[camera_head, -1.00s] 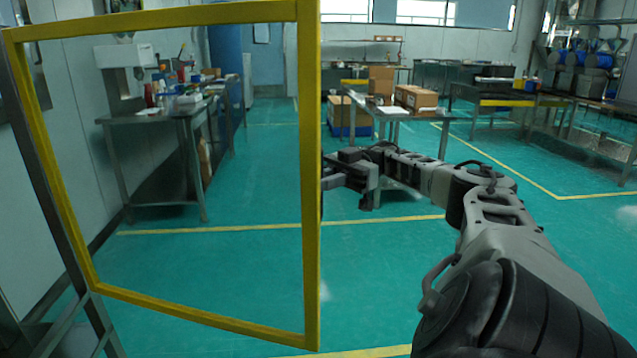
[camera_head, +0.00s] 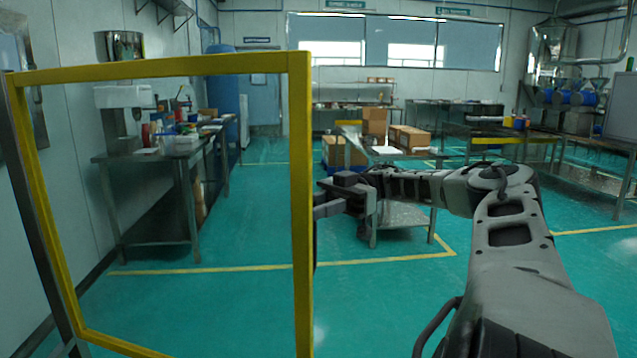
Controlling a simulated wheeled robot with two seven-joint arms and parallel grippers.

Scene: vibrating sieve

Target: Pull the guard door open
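The guard door is a yellow frame (camera_head: 301,200) with a see-through middle. It stands swung out from a grey post (camera_head: 35,215) on the left side of the head view. My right gripper (camera_head: 322,207) is at the door's free right edge, with its fingers pointing left toward the frame. The fingertips are partly hidden at the yellow upright, so I cannot tell whether they are shut on a handle or only beside it. My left gripper is not in view.
A steel table (camera_head: 170,152) with bottles and small items stands along the left wall. Another table with cardboard boxes (camera_head: 408,138) stands behind my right arm. The green floor (camera_head: 400,290) around the door is mostly clear.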

